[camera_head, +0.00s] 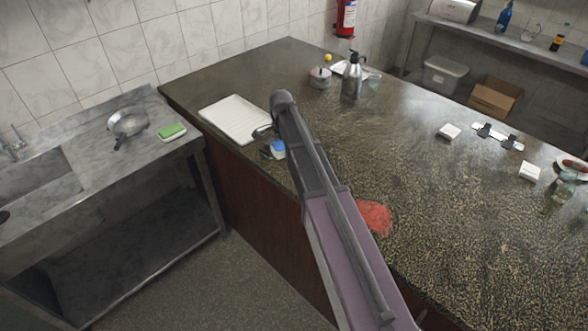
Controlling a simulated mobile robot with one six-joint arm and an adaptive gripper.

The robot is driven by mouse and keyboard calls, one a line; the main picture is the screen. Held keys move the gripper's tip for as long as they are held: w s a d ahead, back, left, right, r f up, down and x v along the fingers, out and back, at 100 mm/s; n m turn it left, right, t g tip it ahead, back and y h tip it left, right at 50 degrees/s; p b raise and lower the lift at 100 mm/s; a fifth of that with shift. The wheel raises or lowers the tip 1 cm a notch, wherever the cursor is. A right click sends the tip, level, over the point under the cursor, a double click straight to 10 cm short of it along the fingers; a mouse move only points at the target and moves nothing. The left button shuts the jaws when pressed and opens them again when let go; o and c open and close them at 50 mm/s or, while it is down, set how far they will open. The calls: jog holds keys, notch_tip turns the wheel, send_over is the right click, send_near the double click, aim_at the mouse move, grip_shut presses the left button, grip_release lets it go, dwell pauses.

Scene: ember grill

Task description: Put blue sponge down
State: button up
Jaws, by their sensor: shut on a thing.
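I cannot tell whether the sponge touches the counter. The dark speckled counter (420,190) lies under and around my arm.
A white ribbed board (228,122) lies left of my gripper. A red patch (376,217) is on the counter right of my arm. A steel flask (351,78) stands farther back. A green sponge (172,131) and strainer (128,122) sit by the sink.

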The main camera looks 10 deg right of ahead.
jog(key=s+a+f+n+b, duration=0.1)
jog(key=s+a+n, duration=0.2)
jog(key=s+a, duration=0.6)
jog(key=shift+s+a+f+b, duration=0.2)
jog(key=shift+s+f+b, duration=0.15)
jog(key=shift+s, duration=0.6)
jog(key=shift+w+d, duration=0.1)
jog(key=w+d, duration=0.3)
jog(key=w+d+f+b, duration=0.1)
jog(key=w+d, duration=0.2)
jog(key=d, duration=0.1)
jog(key=w+d, duration=0.2)
jog(key=d, duration=0.2)
jog(key=shift+w+d+f, duration=0.25)
jog(key=shift+w, duration=0.15)
jog(key=shift+w+d, duration=0.4)
jog(key=shift+d, duration=0.1)
notch_tip(320, 180, down, 4)
jog(key=b, duration=0.4)
jog(key=shift+r, duration=0.15)
